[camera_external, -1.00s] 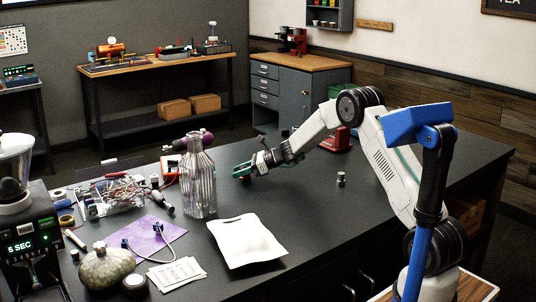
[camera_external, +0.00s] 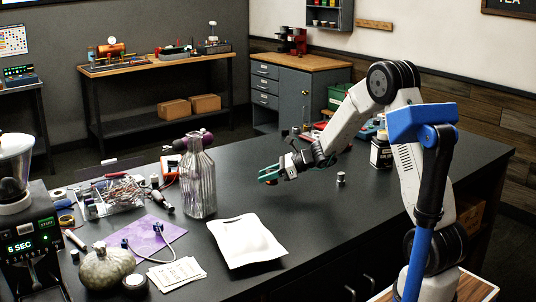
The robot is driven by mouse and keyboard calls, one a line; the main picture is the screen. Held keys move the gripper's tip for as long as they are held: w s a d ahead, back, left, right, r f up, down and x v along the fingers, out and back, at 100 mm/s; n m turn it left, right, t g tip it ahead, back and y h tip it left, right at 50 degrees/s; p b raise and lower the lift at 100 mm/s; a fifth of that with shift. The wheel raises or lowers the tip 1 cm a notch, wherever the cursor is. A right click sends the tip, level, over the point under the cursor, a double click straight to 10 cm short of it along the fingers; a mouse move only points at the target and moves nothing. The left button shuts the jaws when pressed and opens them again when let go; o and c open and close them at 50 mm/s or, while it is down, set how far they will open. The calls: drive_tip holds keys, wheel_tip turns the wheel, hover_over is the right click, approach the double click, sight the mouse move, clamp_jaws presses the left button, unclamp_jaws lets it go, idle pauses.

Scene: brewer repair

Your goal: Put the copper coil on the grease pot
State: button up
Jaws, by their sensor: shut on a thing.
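My gripper (camera_external: 267,175), with green fingers, is over the middle of the dark bench, to the right of the glass bottle. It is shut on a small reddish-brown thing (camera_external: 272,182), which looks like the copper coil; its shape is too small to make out. It seems to be held just above the bench top. A small round pot (camera_external: 135,283) stands at the front left beside the grey-green stone-like lump; it may be the grease pot, but I cannot read any label.
A tall clear glass bottle (camera_external: 199,180) stands left of my gripper. A white tray (camera_external: 248,241) lies in front. A small metal cylinder (camera_external: 341,179) stands to the right. A dark bottle (camera_external: 380,153) is near my arm. Cluttered parts (camera_external: 120,190) fill the left end.

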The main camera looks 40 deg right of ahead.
drive_tip(key=shift+s+d, duration=0.1)
drive_tip(key=shift+s, duration=0.1)
drive_tip(key=s+d+r+m+t+h, duration=0.2)
drive_tip(key=d+r, duration=0.1)
drive_tip(key=d, duration=1.1)
drive_tip(key=s+d+r+m+t+h, duration=0.15)
drive_tip(key=d+r, duration=0.25)
drive_tip(key=d, duration=1.1)
drive_tip(key=s+d+r+m+h, duration=0.1)
drive_tip(key=s+d+r, duration=0.3)
drive_tip(key=s+d, duration=0.35)
drive_tip(key=s+d+r+m+h, duration=0.1)
drive_tip(key=s+d+r, duration=0.3)
drive_tip(key=s+d, duration=0.35)
hover_over(384, 135)
drive_tip(key=w+d, duration=0.2)
drive_tip(key=w, duration=0.1)
drive_tip(key=shift+w+a+f+t, duration=0.1)
drive_tip(key=shift+f+t, duration=0.05)
drive_tip(key=shift+f, duration=0.35)
drive_tip(key=shift+w+a+f+t, duration=0.1)
drive_tip(key=shift+f, duration=2.1)
